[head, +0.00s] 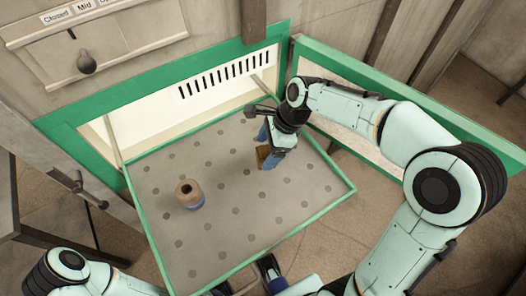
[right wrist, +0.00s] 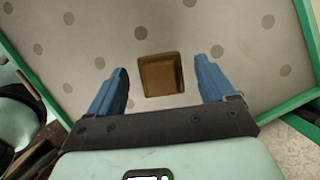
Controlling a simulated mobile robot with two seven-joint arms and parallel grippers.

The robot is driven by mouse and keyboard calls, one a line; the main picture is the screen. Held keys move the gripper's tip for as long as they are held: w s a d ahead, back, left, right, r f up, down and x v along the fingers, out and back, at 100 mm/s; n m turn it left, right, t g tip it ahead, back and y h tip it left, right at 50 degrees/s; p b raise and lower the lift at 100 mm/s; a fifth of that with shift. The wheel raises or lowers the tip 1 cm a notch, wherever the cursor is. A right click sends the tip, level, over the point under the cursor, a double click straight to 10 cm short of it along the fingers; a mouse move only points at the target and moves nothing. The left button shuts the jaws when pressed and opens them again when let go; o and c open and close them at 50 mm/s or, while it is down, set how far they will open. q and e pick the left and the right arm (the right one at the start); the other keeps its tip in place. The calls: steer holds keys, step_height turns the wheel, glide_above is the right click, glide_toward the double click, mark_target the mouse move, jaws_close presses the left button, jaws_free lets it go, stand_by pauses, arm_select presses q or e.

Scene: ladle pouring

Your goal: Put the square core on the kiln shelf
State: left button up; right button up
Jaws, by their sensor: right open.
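The square core (head: 262,154) is a brown, square block with a recessed-looking top. It stands on the grey, dotted kiln shelf (head: 223,160), towards its right side. In the right wrist view the core (right wrist: 161,76) shows between the fingers, with a gap on each side. My right gripper (head: 268,148) is open with its blue fingers straddling the core, and hides part of it in the head view. Dark and blue parts at the bottom edge of the head view may be my left gripper (head: 247,281); they are cut off, so its opening is unclear.
A round, tan and blue piece with a hole on top (head: 189,194) stands on the shelf's left side. A green rim (head: 310,220) edges the shelf. The slotted kiln wall (head: 225,75) rises behind it. The shelf's middle and front are free.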

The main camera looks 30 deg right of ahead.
steer(key=p+v, duration=0.1)
steer(key=v, duration=0.8)
steer(key=shift+a, duration=0.1)
